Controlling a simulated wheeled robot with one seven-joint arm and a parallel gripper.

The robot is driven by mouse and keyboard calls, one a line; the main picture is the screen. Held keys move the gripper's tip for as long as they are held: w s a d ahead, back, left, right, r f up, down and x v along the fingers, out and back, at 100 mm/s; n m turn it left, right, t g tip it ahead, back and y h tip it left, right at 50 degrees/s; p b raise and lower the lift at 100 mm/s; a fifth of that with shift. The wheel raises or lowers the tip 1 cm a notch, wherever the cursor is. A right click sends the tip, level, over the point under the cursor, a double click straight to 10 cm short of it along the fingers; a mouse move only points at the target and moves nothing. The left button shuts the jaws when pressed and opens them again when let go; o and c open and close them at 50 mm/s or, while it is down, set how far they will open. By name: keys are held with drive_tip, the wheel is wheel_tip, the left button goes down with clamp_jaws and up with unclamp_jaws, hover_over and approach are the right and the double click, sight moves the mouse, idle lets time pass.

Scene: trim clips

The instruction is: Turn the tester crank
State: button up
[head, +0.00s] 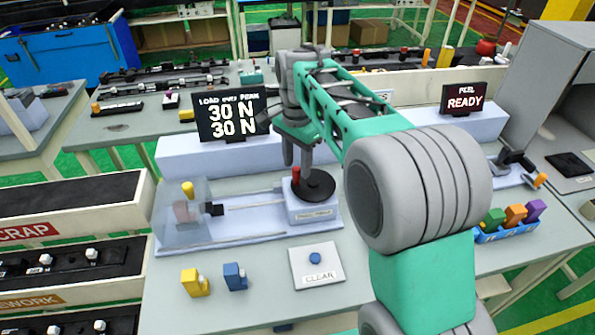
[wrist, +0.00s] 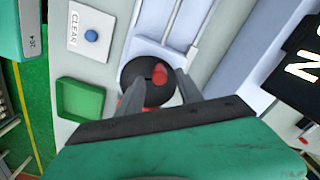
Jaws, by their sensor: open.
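The tester crank is a black disc (head: 316,186) on a pale block, with an upright red knob (head: 296,176) near its left edge in the head view. My gripper (head: 297,162) points down over the crank, its fingertips close to the knob. In the wrist view the black disc (wrist: 136,72) and the red knob (wrist: 159,75) show ahead of my gripper (wrist: 160,86), with the knob between the spread fingers. The fingers are open; I cannot tell whether either touches the knob. The load display (head: 232,118) reads 30 N on both lines.
A clear guard (head: 180,215) covers the tester's left end. A blue CLEAR button (head: 315,257), a yellow clip (head: 194,283) and a blue clip (head: 235,277) lie in front. A blue rack (head: 508,230) of coloured clips stands at right. A PEEL display (head: 464,98) reads READY.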

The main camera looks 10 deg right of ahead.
drive_tip(key=shift+r, duration=2.25)
drive_tip(key=shift+s+d, duration=0.15)
drive_tip(key=shift+s, duration=0.25)
drive_tip(key=s+d+f+n+t, duration=0.1)
drive_tip(key=s+d+f+n, duration=0.1)
drive_tip(key=s+n, duration=0.3)
drive_tip(key=s+d+f+n+t, duration=0.1)
drive_tip(key=s+f+n, duration=0.4)
drive_tip(key=s, duration=0.8)
drive_tip(key=shift+d+f+n+t, duration=0.3)
drive_tip(key=shift+d+n+t, duration=0.05)
drive_tip(key=shift+n+t, duration=0.4)
drive_tip(key=shift+c, duration=0.7)
